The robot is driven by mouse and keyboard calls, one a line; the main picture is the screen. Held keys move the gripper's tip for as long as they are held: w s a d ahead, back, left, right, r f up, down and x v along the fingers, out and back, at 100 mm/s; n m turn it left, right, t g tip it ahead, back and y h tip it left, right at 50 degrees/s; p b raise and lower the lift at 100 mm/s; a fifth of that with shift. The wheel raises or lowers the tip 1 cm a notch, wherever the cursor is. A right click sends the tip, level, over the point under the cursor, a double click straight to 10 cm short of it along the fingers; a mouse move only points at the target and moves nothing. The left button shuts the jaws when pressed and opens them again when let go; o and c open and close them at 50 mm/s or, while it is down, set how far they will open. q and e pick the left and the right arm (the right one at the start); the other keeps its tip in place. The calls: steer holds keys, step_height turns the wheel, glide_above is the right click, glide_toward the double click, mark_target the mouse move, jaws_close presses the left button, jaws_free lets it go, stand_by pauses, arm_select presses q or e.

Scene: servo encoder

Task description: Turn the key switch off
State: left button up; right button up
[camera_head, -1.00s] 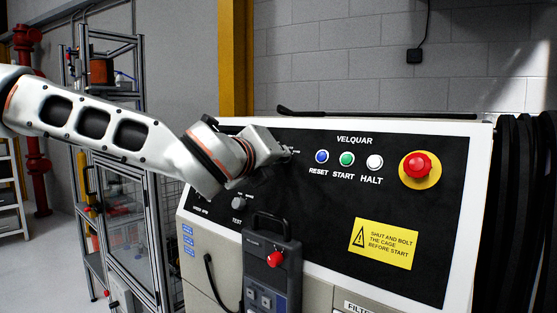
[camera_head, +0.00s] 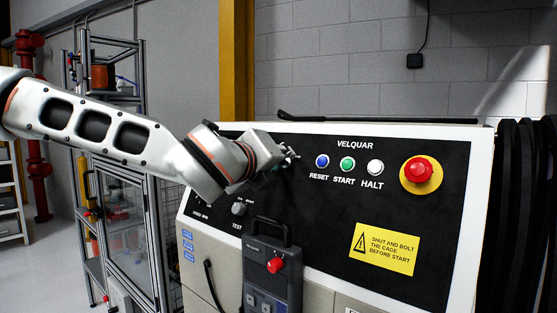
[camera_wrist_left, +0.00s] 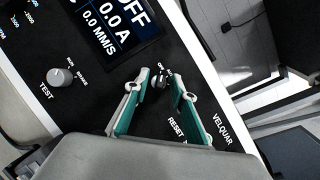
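The key switch (camera_wrist_left: 159,82) is a small dark knob on the black panel in the left wrist view, with small white lettering above it that is hard to read. My left gripper (camera_wrist_left: 160,76) is open, one teal-padded finger on each side of the key switch; I cannot tell whether either touches it. In the head view my left gripper (camera_head: 290,155) is at the panel, left of the blue RESET button (camera_head: 322,161), and hides the key switch. My right gripper is in neither view.
The black panel (camera_head: 330,215) also carries green START, white HALT and a red emergency button (camera_head: 418,170). A TEST knob (camera_wrist_left: 60,77) sits beside a display (camera_wrist_left: 105,25) reading OFF. A pendant (camera_head: 272,262) with a red button hangs in front, below my arm.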

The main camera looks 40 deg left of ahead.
arm_select(q)
steer(key=v, duration=0.7)
steer(key=shift+s, duration=0.15)
stand_by(0.5)
